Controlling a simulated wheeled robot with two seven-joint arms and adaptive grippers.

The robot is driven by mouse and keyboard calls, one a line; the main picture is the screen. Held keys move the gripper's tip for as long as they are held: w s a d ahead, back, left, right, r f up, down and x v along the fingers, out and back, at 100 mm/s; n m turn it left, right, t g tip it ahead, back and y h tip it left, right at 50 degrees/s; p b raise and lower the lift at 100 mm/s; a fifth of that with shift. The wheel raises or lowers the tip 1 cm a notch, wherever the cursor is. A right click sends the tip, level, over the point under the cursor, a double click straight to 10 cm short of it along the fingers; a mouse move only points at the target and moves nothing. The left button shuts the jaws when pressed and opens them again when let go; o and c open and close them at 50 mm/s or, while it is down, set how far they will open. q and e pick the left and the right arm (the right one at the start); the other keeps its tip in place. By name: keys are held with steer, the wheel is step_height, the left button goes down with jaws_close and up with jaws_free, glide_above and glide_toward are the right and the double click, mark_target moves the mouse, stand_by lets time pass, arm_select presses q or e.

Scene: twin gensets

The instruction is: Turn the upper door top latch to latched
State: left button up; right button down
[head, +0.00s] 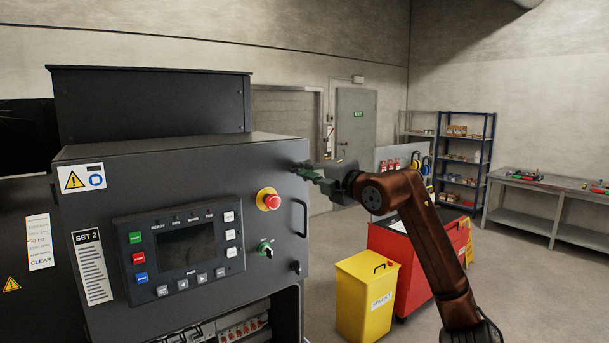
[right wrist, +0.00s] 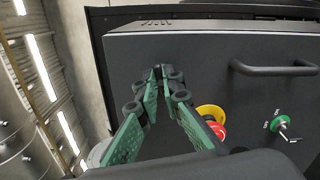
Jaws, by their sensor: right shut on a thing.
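The upper door (head: 215,178) is the dark grey front panel marked SET 2, with a screen and buttons. It looks closed. It also fills much of the right wrist view (right wrist: 215,75). My right gripper (head: 301,170) is at the door's top right corner, with its green fingers shut on the top latch. In the right wrist view the fingertips (right wrist: 160,72) meet at the latch. The latch is almost wholly hidden between them, so its angle cannot be told. A small dark lower latch (head: 295,267) shows at the door's bottom right. My left gripper is out of view.
On the door near the gripper are a red emergency stop (head: 271,201) on a yellow collar, a bar handle (head: 303,220) and a key switch (head: 266,249). A yellow bin (head: 365,300) and a red cabinet (head: 400,260) stand right of the genset. Open floor lies farther right.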

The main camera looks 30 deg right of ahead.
steer(key=shift+f+m+b, duration=0.1)
steer(key=shift+m+b, duration=0.25)
steer(key=shift+m, duration=0.95)
steer(key=c, duration=1.9)
jaws_free()
steer(key=s, duration=0.8)
steer(key=s+d, duration=0.1)
steer(key=s, duration=0.3)
steer(key=shift+w+a, duration=0.1)
